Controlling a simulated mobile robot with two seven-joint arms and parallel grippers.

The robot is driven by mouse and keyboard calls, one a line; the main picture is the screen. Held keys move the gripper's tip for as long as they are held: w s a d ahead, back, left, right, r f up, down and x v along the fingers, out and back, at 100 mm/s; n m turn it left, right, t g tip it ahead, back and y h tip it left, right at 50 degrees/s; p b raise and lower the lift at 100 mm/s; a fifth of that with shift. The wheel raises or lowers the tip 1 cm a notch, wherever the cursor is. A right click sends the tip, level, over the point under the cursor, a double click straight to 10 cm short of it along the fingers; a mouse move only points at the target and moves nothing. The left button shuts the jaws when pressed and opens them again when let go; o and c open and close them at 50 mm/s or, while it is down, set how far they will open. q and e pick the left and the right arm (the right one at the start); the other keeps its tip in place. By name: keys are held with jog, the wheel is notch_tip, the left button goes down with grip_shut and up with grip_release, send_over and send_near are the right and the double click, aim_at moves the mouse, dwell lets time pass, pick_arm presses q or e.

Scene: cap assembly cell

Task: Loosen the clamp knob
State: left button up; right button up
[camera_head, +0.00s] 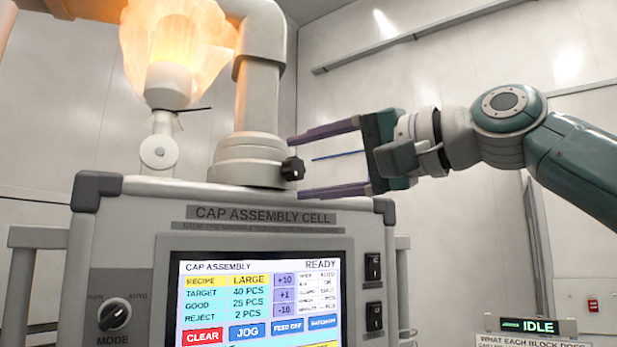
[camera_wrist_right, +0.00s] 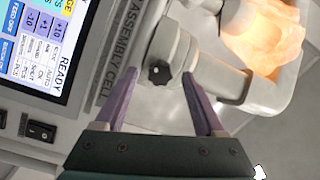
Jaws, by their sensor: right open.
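The clamp knob (camera_head: 292,169) is a small black lobed knob on the right side of the grey pipe collar (camera_head: 245,160) on top of the cell. It also shows in the right wrist view (camera_wrist_right: 158,72), between the fingers and a little beyond their tips. My right gripper (camera_head: 291,167) is open and empty. Its two purple fingers (camera_wrist_right: 158,75) point left at the knob, one above and one below it in the head view. I cannot tell for sure whether a finger touches the collar; the knob itself looks clear of both. My left gripper is out of view.
The cell's cabinet (camera_head: 130,215) stands below, with a lit touchscreen (camera_head: 262,300), a mode knob (camera_head: 114,314) and black rocker switches (camera_head: 373,267). A bent grey pipe (camera_head: 262,90) rises above the collar, beside a glowing wrapped lamp (camera_head: 175,50). An IDLE sign (camera_head: 539,326) stands at lower right.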

jog(key=shift+s+d+f+b, duration=0.15)
jog(key=shift+d+b, duration=0.1)
jog(key=shift+b, duration=0.1)
jog(key=b+v, duration=0.6)
jog(key=v, duration=0.3)
jog(key=shift+s+d, duration=0.1)
jog(key=shift+s, duration=0.05)
